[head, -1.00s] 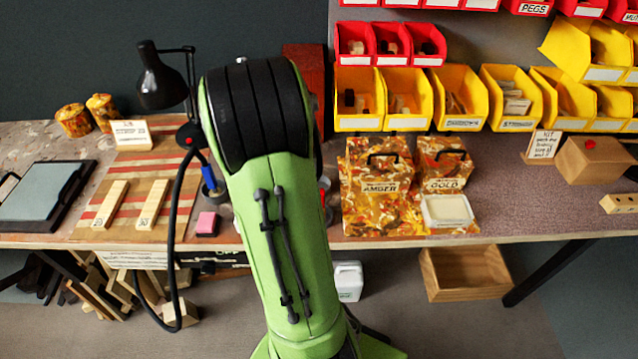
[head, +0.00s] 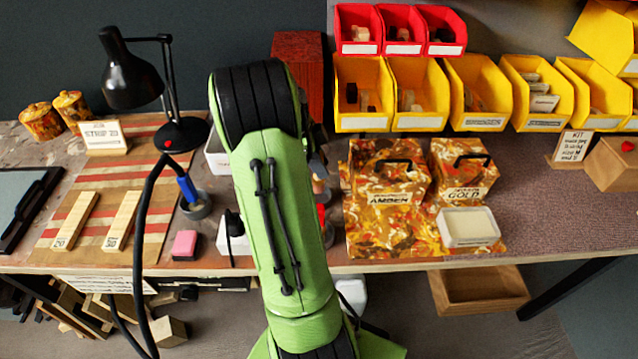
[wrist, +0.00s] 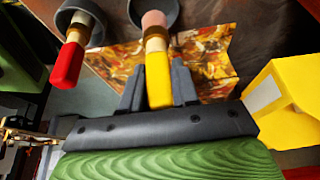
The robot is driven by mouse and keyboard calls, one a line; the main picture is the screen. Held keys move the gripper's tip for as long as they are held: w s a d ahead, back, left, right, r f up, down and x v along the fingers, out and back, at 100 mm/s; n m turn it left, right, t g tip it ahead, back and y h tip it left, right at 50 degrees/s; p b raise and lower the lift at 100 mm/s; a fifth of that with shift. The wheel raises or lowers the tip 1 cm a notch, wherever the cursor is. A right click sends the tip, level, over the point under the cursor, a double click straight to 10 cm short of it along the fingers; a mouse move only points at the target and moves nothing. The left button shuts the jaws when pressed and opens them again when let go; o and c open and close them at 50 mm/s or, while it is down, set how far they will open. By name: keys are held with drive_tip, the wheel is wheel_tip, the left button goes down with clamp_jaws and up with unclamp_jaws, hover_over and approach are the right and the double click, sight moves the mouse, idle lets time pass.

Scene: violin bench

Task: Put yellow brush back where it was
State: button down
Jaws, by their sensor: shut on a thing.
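The yellow brush (wrist: 158,78) is between the two fingers of my gripper (wrist: 158,88) in the wrist view, and the gripper is shut on its handle. Its pale ferrule and pink end point toward a grey cup (wrist: 170,10). The pink end overlaps the cup's mouth in the picture; I cannot tell whether it is inside or above it. A red brush (wrist: 67,66) sits in a second grey cup (wrist: 94,17) to the left. In the head view my arm hides the yellow brush and most of my gripper.
A blue-handled brush (head: 187,188) stands in a cup (head: 196,207) left of my arm. A black lamp (head: 130,80) is behind it. Marbled boxes (head: 388,180) stand close on the right, with yellow bins (head: 360,95) above. A yellow bin (wrist: 285,105) is close by in the wrist view.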

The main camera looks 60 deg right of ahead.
drive_tip(key=shift+f+b, duration=0.7)
drive_tip(key=shift+f, duration=1.6)
drive_tip(key=c, duration=0.8)
unclamp_jaws()
drive_tip(key=shift+c, duration=0.2)
drive_tip(key=shift+r, duration=0.1)
drive_tip(key=p+v, duration=0.5)
drive_tip(key=v, duration=0.7)
drive_tip(key=w+a+r+n+t+h, duration=0.1)
drive_tip(key=w+a+r+n+t, duration=0.3)
drive_tip(key=a+n, duration=0.45)
drive_tip(key=s+a+r+n+t+y, duration=0.2)
drive_tip(key=s+a+n+t, duration=0.15)
drive_tip(key=a+n, duration=0.85)
drive_tip(key=s+a+r+n+t+y, duration=0.15)
drive_tip(key=s+a+n, duration=0.35)
drive_tip(key=a+n, duration=0.7)
wheel_tip(320, 180, up, 9)
drive_tip(key=a+m+p, duration=0.2)
drive_tip(key=p, duration=0.6)
drive_tip(key=shift+w+f+t, duration=0.2)
drive_tip(key=shift+t, duration=0.1)
